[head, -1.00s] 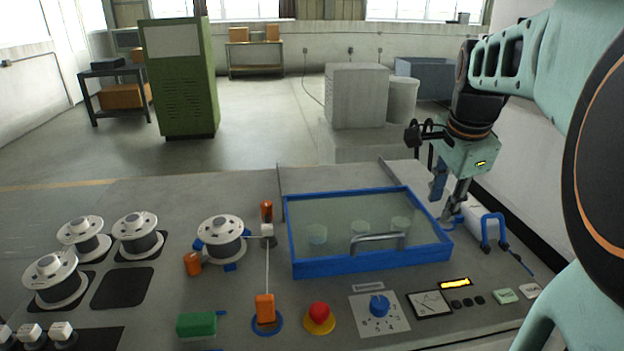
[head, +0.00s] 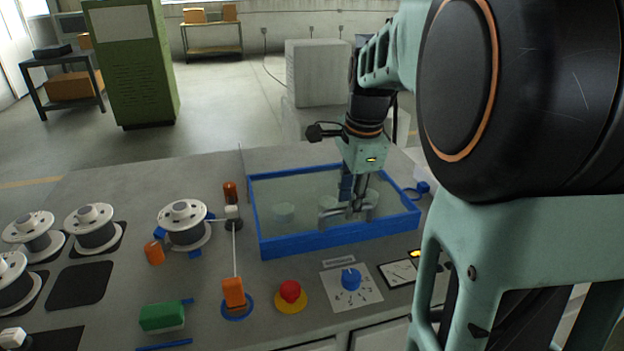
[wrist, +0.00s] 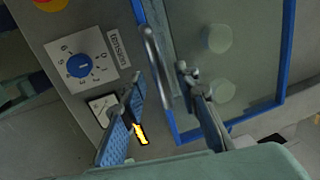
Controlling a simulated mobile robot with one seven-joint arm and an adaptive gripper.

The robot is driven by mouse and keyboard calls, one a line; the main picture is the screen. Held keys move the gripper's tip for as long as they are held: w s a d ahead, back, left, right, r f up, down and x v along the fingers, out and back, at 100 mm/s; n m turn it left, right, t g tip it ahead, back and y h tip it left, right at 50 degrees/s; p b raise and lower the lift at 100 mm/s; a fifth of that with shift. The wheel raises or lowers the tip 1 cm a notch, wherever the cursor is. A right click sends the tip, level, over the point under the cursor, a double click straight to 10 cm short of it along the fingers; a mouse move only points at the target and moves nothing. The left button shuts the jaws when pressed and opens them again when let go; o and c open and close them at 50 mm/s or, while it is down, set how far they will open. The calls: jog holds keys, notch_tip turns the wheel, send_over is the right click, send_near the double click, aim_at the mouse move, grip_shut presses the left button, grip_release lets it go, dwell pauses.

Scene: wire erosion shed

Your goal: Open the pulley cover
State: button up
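The pulley cover (head: 335,239) is a clear panel in a blue frame on the grey machine top. It lies closed, with pale round pulleys showing through. Its grey bar handle (wrist: 153,55) is near the front edge. My gripper (head: 347,207) is over the front part of the cover, partly hiding the handle in the head view. In the wrist view my gripper (wrist: 165,82) is open, its blue-padded fingers apart on either side of the handle's line. The handle is not gripped; whether a finger touches it I cannot tell.
A blue dial (head: 351,279), a red stop button (head: 290,292) and a meter (head: 397,273) lie in front of the cover. A wire spool (head: 184,222) and an orange-ended wire guide (head: 233,292) stand left. Bare machine top lies behind the cover.

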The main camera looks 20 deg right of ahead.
jog(key=shift+f, duration=0.4)
jog(key=shift+c, duration=0.6)
grip_shut()
